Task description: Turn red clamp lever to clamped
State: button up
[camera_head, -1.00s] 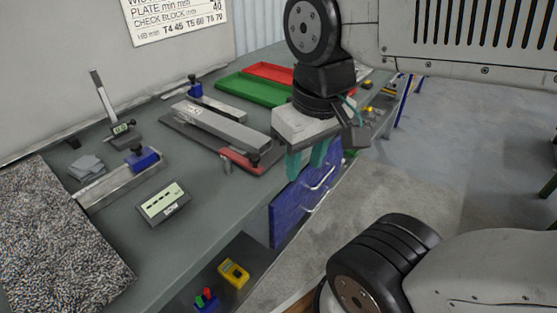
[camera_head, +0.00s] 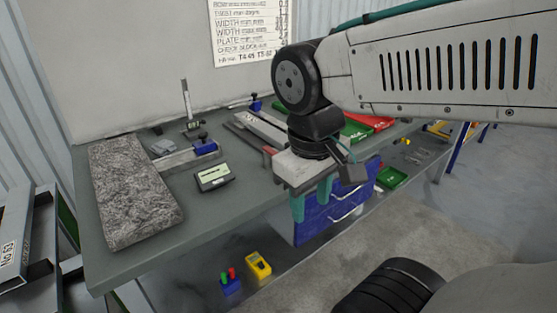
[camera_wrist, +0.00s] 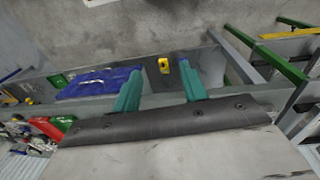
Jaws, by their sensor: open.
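The red clamp lever (camera_head: 268,153) shows only in part in the head view, at the near end of a long grey clamping fixture (camera_head: 263,128) on the table. My gripper's wrist hides the rest of it, so I cannot tell its angle. My gripper (camera_head: 312,198) points down with its two teal fingers apart and empty. It is in front of the table's near edge, to the right of and nearer than the lever. In the wrist view the open fingers (camera_wrist: 160,82) have nothing between them close by, and I cannot make out the lever there.
The table (camera_head: 120,262) also holds a rough grey plate (camera_head: 130,190), a small display (camera_head: 214,177), a blue-ended block (camera_head: 204,146), and green (camera_head: 356,128) and red (camera_head: 378,121) trays. A yellow device (camera_head: 258,264) is on the lower shelf.

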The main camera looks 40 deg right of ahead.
jog(key=w+d+f+n+g+h, duration=0.3)
jog(key=w+d+n+g+h, duration=0.2)
jog(key=w+d+n+h, duration=0.55)
jog(key=w+a+f+n+t+h, duration=0.1)
jog(key=w+f+n+t+h, duration=0.25)
jog(key=w, duration=0.45)
jog(key=w+a+f+n+t+h, duration=0.2)
jog(key=w+f+n+h, duration=0.15)
jog(key=w, duration=0.35)
jog(key=shift+y, duration=0.25)
jog(key=d, duration=0.7)
jog(key=shift+w+d+r, duration=0.2)
jog(key=shift+d+r, duration=0.15)
grip_shut()
